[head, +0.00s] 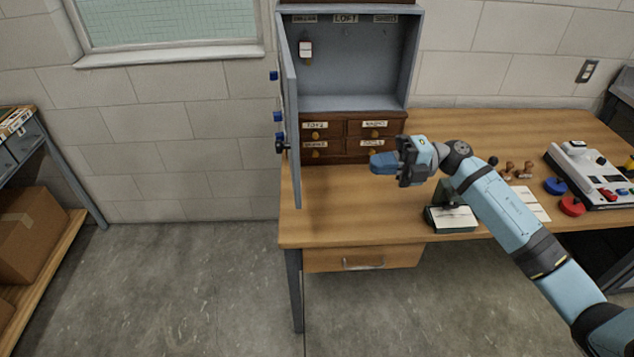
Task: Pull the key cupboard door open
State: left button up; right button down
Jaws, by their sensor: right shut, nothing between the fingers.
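The key cupboard (350,103) is a grey-blue metal box at the back of the wooden desk. Its door (291,110) stands wide open, swung out toward me on the left side and seen nearly edge-on. Blue and dark knobs stick out from the door's left face. Inside, a tagged key (305,50) hangs below labels. My right gripper (378,162) is shut and empty, pointing left, in front of the small drawers and to the right of the door, apart from it. My left gripper is not in view.
A small wooden drawer unit (333,127) is below the cupboard. A card box (450,218), stamps (518,170) and a control console (590,178) are on the desk (340,228). A shelf with a cardboard box (28,230) stands left. The floor between is clear.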

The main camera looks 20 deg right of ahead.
pick_arm(q)
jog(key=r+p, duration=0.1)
jog(key=p, duration=0.2)
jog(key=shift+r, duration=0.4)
pick_arm(e)
jog(key=w+a, duration=0.2)
jog(key=a, duration=1.1)
jog(key=shift+w+a, duration=0.2)
jog(key=shift+w, duration=0.1)
pick_arm(q)
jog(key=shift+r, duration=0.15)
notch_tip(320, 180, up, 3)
jog(key=p, duration=0.3)
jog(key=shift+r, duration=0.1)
pick_arm(e)
jog(key=w+a+m+t, duration=0.1)
jog(key=w+a, duration=0.1)
jog(key=a, duration=0.8)
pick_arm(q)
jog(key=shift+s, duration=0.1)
pick_arm(e)
jog(key=shift+d+f, duration=0.1)
